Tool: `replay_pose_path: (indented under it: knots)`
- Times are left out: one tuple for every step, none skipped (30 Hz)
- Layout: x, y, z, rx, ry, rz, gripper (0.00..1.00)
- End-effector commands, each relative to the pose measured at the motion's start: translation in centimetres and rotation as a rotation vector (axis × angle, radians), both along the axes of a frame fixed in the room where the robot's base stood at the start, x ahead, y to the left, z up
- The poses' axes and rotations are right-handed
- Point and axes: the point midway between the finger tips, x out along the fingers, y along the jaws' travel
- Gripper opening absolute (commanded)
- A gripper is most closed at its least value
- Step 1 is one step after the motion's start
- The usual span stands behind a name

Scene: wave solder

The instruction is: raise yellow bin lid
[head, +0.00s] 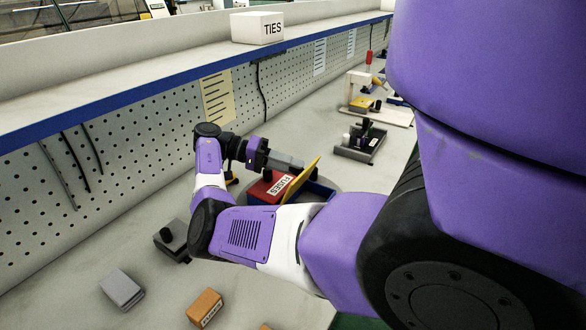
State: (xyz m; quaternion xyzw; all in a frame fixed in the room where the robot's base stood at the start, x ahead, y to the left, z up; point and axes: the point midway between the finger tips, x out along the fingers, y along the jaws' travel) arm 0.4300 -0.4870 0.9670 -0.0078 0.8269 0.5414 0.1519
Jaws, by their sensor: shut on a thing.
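The yellow lid (301,179) stands tilted up at a steep angle over a small bin group in the middle of the head view. Its upper edge leans to the right. My forearm hides the front of the bins.
A grey block (121,290), an orange labelled box (205,307) and a dark grey fixture (172,240) lie on the bench at lower left. A dark tray fixture (361,141) stands behind right. A pegboard (140,130) and shelf with a TIES box (257,28) bound the back.

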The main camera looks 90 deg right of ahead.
Motion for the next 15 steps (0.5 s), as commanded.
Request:
replay_pose_path:
  knots:
    - [0.17, 0.01, 0.03, 0.000, -0.002, 0.002, 0.00]
    - [0.18, 0.01, 0.03, 0.000, -0.002, 0.002, 0.00]
    - [0.19, 0.00, 0.05, 0.000, -0.002, 0.002, 0.00]
    - [0.19, 0.00, 0.05, 0.000, -0.002, 0.002, 0.00]
    - [0.19, 0.00, 0.05, 0.000, -0.003, 0.003, 0.00]
    - [0.20, 0.00, 0.05, 0.000, -0.003, 0.003, 0.00]
    - [0.20, 0.00, 0.05, 0.000, -0.003, 0.003, 0.00]
    - [0.21, 0.00, 0.05, 0.000, -0.003, 0.003, 0.00]
    - [0.21, 0.00, 0.05, 0.000, -0.003, 0.003, 0.30]
    - [0.19, -0.01, 0.05, 0.000, -0.004, 0.003, 0.36]
    - [0.18, -0.01, 0.05, 0.000, -0.003, 0.003, 0.42]
    - [0.17, -0.01, 0.05, 0.000, -0.003, 0.003, 0.48]
    - [0.15, -0.01, 0.05, 0.000, -0.003, 0.003, 0.48]
    - [0.14, -0.01, 0.04, 0.000, -0.003, 0.003, 0.48]
    - [0.13, -0.01, 0.04, 0.000, -0.003, 0.003, 0.48]
